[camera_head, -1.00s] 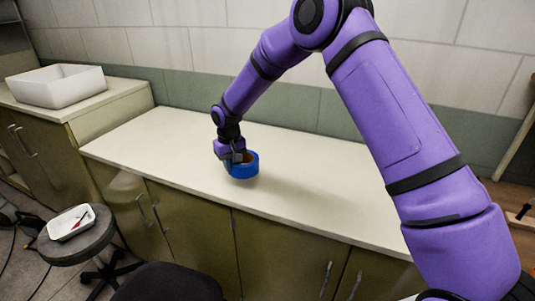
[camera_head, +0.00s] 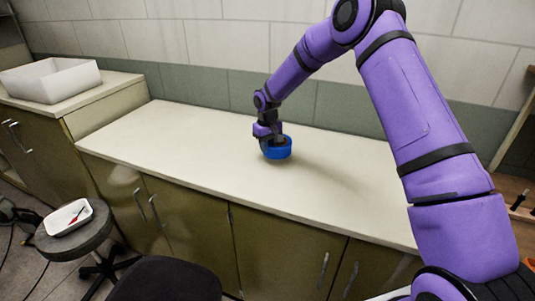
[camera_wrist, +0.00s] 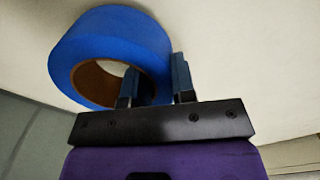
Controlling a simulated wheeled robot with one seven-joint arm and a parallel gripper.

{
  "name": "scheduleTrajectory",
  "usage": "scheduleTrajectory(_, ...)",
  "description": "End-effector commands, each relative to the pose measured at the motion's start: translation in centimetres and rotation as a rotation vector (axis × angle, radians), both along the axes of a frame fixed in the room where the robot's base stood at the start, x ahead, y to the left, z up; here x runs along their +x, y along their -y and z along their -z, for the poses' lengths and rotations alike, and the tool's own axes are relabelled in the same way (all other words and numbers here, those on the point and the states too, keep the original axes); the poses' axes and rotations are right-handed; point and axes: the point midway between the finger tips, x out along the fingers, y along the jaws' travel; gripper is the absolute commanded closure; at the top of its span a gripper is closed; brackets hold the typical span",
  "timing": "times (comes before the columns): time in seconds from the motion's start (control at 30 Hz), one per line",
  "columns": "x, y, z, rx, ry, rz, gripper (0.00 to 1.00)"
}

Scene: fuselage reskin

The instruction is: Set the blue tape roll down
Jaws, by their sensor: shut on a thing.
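The blue tape roll (camera_head: 279,151) is at my gripper (camera_head: 270,140) over the pale counter, toward its back half in the head view. In the wrist view the blue tape roll (camera_wrist: 100,40) shows its brown cardboard core. My gripper (camera_wrist: 158,75) is shut on the roll's wall, one finger inside the core and one outside. Whether the roll touches the counter (camera_head: 190,160) or hangs just above it, I cannot tell.
The counter is bare around the roll on all sides. A white bin (camera_head: 50,80) stands on the higher cabinet at the left. A round stool (camera_head: 75,235) with a white tray (camera_head: 68,217) is at the lower left. The tiled wall (camera_head: 215,50) runs behind the counter.

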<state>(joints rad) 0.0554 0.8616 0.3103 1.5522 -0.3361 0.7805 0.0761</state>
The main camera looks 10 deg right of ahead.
Motion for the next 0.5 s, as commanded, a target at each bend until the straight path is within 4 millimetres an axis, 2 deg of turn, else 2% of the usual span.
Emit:
scheduleTrajectory(0.1,-0.1,0.0,2.0,0.0,-0.004,0.0,1.0)
scheduleTrajectory(0.2,0.0,0.0,3.3,-0.001,-0.002,0.001,1.0)
scheduleTrajectory(0.5,0.0,0.0,3.5,0.0,-0.001,0.001,1.0)
